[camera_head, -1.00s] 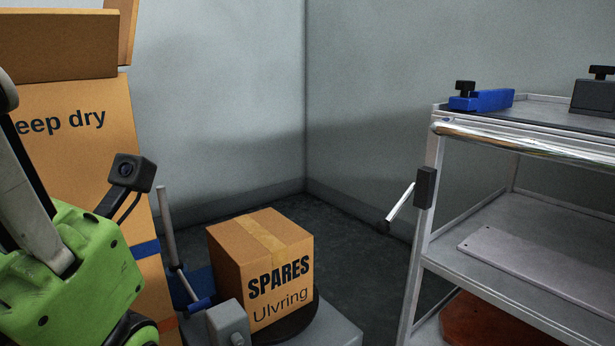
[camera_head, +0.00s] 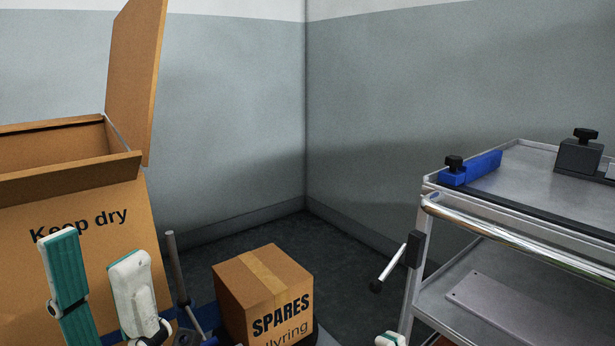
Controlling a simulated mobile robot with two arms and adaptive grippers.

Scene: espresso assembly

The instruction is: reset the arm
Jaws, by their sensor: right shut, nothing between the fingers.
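My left gripper (camera_head: 92,248) is at the lower left of the head view, in front of the large cardboard box. Its two white and teal fingers point up and stand apart, with nothing between them. Only a small white and teal tip of my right gripper (camera_head: 390,339) shows at the bottom edge, left of the cart's leg. It is shut and empty; the rest of it is out of the frame.
A large open box (camera_head: 120,240) marked "Keep dry" stands at left, flap up. A "SPARES" box (camera_head: 245,300) stands low in the middle. A metal cart (camera_head: 480,220) at right carries a blue block (camera_head: 470,168) and a dark clamp block (camera_head: 580,155).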

